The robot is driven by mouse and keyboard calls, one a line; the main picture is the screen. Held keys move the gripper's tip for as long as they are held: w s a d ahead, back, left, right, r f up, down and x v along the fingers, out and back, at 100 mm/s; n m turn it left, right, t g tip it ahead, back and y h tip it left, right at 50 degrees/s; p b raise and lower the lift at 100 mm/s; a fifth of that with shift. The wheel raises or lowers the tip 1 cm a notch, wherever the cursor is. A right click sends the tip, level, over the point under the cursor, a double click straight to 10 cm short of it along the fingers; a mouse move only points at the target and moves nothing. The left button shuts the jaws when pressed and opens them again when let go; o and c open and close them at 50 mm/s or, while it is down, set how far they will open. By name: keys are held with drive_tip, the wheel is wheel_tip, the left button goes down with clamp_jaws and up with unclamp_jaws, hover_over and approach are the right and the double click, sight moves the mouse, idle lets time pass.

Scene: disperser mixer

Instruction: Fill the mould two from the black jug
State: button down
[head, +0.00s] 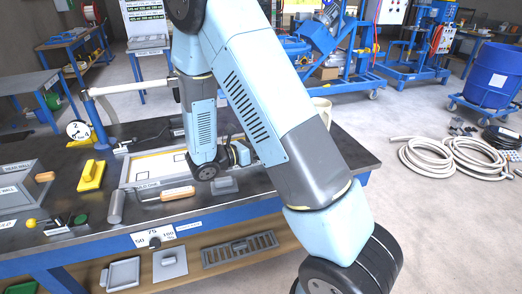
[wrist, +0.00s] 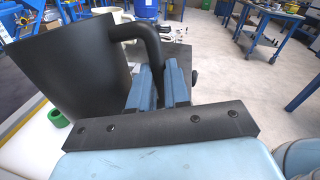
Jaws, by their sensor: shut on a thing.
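The black jug (wrist: 72,70) fills the left of the wrist view, with its handle curving to the right. My gripper (wrist: 160,88) has its blue fingers shut on the jug's handle, and the jug looks roughly upright. The jug's contents are hidden. In the head view my arm covers much of the bench, and I cannot make out the jug there. A grey-framed mould tray (head: 128,176) with a pale inside lies on the bench beside my arm. Its label is too small to read surely, and I cannot tell which mould is mould two.
A cream container (head: 322,106) stands at the bench's far right, partly behind my arm. A yellow float (head: 91,176), a wooden-handled tool (head: 177,193) and a dial (head: 78,130) are on the dark bench (head: 240,190). A green ring (wrist: 57,118) lies below the jug. Hoses (head: 432,158) lie on the floor.

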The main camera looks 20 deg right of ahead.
drive_tip(key=r+n+g, duration=0.1)
drive_tip(key=r+n, duration=0.4)
drive_tip(key=shift+s+r+y, duration=0.2)
drive_tip(key=shift+y, duration=0.2)
drive_tip(key=shift+w+a+r+n, duration=0.1)
drive_tip(key=shift+w+r+n, duration=0.1)
drive_tip(key=shift+n, duration=0.1)
drive_tip(key=shift+w+a+r+n+h, duration=0.5)
drive_tip(key=shift+w+a+r+n, duration=0.1)
drive_tip(key=shift+r, duration=0.1)
idle(0.6)
drive_tip(key=shift+w+r+n+g, duration=0.2)
drive_tip(key=shift+w+n+g, duration=0.1)
drive_tip(key=shift+w+n, duration=1.05)
idle(4.1)
